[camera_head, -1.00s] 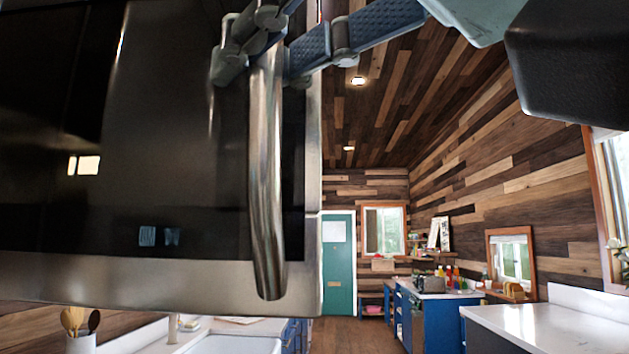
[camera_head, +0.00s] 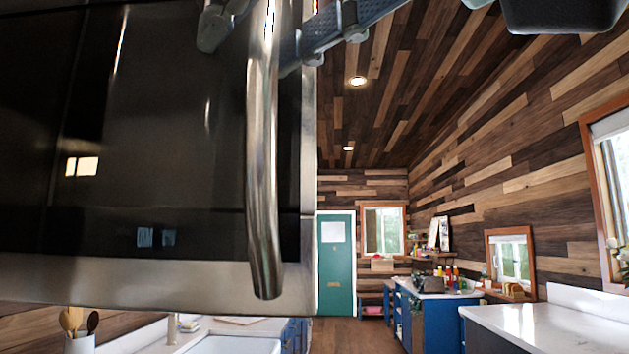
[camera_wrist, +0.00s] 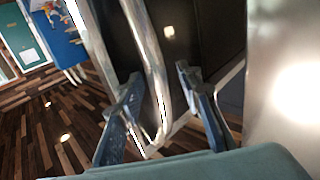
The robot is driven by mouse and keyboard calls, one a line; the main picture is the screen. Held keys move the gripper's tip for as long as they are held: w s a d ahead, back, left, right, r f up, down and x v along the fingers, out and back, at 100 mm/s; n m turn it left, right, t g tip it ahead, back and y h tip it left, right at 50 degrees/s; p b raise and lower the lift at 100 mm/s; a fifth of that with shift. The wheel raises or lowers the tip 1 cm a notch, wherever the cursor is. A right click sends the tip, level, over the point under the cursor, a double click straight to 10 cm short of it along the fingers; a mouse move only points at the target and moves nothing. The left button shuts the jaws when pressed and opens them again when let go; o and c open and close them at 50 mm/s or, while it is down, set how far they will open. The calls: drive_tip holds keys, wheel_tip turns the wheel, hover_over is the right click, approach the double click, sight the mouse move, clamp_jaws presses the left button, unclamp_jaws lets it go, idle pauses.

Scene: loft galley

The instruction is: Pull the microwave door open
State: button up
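The microwave (camera_head: 150,285) fills the left of the head view, with a dark glass door and a steel frame. Its upright steel handle (camera_head: 263,170) runs down the door's right side. My gripper (camera_head: 262,35) is at the handle's upper part, at the top of the view, with one finger on each side of the bar. In the wrist view the handle (camera_wrist: 150,60) passes between the fingers of my gripper (camera_wrist: 158,72), with gaps beside it, so they look open around it. Whether one finger touches the bar is unclear. The microwave's inside is not visible in the head view.
A utensil pot (camera_head: 78,343) and a sink (camera_head: 235,345) are below the microwave. A white counter (camera_head: 545,330) is at the lower right. A teal door (camera_head: 336,265) stands at the far end, and the floor (camera_head: 345,330) leading there looks clear.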

wheel_tip(320, 180, up, 6)
drive_tip(key=shift+w, duration=0.1)
drive_tip(key=shift+r, duration=0.95)
drive_tip(key=shift+r, duration=0.1)
drive_tip(key=s+d+p, duration=0.2)
drive_tip(key=s, duration=1)
drive_tip(key=shift+d+f, duration=0.2)
drive_tip(key=shift+f, duration=0.1)
idle(0.3)
idle(0.6)
